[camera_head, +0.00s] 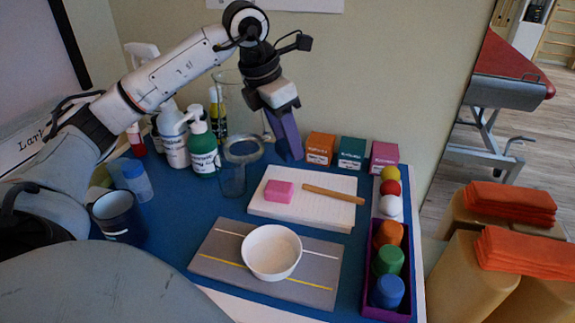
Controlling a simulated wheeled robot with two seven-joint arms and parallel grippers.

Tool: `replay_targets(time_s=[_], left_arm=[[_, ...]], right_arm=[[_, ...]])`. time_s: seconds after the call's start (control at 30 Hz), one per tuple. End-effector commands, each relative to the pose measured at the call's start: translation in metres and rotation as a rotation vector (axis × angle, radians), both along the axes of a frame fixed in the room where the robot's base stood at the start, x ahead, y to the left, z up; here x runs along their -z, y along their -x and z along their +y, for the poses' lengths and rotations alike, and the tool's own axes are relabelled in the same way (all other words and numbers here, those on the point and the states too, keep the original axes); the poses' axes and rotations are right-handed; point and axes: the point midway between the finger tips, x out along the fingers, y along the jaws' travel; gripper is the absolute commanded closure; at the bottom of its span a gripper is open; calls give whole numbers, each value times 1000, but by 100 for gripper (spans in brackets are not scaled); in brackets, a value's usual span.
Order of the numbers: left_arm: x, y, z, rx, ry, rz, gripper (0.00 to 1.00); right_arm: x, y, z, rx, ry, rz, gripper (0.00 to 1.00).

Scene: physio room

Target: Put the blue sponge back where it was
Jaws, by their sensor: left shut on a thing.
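My left gripper (279,97) is shut on the blue sponge (287,135), a blue-violet block that hangs down tilted from the fingers. The sponge is in front of the back wall, left of the orange box (320,149). I cannot tell whether its lower end touches anything. A pink block (279,192) and a wooden stick (333,194) lie on a white pad (300,219) below and in front of it. My right gripper is not in view.
Left of the sponge stand a clear glass vessel (233,180), a green bottle (203,150) and a white bottle (173,140). A white bowl (271,252) sits on a grey mat (218,262). A purple tray (386,314) holds coloured cylinders at right. Teal (352,153) and pink (384,156) boxes stand behind.

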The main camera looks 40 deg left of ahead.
Motion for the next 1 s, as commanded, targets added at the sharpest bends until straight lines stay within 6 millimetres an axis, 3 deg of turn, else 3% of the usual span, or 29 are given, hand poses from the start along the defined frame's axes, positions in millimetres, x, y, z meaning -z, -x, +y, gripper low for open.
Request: replay_targets(time_s=[0.03, 0.27, 0.5, 0.87, 0.9, 1.0], left_arm=[[11, 1, 1, 0, -2, 4, 78], [29, 1, 0, 3, -1, 2, 78], [60, 1, 0, 4, -3, 1, 78], [64, 0, 0, 4, 0, 0, 78], [62, 0, 0, 4, -1, -1, 52], [62, 0, 0, 4, 0, 0, 39]], right_arm=[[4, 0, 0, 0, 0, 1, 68], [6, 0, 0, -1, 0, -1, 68], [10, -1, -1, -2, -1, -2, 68], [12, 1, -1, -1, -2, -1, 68], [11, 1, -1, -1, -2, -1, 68], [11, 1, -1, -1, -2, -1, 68]])
